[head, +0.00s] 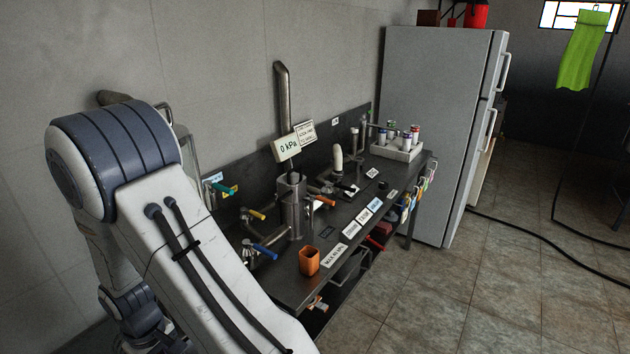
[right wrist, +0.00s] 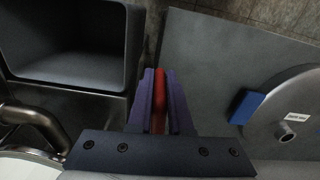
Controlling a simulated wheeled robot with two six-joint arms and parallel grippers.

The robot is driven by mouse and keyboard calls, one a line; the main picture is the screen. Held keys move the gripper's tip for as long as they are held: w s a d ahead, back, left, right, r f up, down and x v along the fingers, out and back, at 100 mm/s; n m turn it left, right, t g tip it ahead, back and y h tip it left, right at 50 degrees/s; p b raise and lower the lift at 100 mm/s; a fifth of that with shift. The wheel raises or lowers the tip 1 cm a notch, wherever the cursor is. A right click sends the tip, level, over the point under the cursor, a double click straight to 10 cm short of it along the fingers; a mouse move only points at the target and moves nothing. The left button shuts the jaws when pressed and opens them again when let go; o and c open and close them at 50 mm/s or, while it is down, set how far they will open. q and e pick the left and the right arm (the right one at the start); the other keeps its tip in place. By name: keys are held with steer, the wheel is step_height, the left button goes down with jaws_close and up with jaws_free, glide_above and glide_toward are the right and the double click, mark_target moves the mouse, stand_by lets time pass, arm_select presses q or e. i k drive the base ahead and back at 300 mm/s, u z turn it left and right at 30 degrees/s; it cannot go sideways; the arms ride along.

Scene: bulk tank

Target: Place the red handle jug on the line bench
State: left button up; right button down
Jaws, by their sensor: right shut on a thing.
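My right gripper (right wrist: 159,105) shows in the right wrist view. Its two purple-grey jaws are closed on a narrow red piece, the red handle (right wrist: 159,95) of the jug. The jug's body is not clearly visible. In the head view a dark bench (head: 345,205) with labels runs along the wall towards the fridge; it looks like the line bench. It carries a steel cylinder with pipes, coloured valve levers and an orange cup. The right gripper and the jug do not show in the head view. My left gripper is not visible.
An orange cup (head: 309,261) stands near the bench's front edge. A white tray (head: 398,152) of small containers sits at the far end, beside a grey fridge (head: 436,130). In the right wrist view there are a dark square basin (right wrist: 70,45) and a round metal lid (right wrist: 285,110).

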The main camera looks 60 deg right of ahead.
mark_target(396, 167)
steer(key=z, duration=3.3)
steer(key=i, duration=3.35)
steer(key=u, duration=2.5)
steer(key=i, duration=0.5)
steer(key=z, duration=0.1)
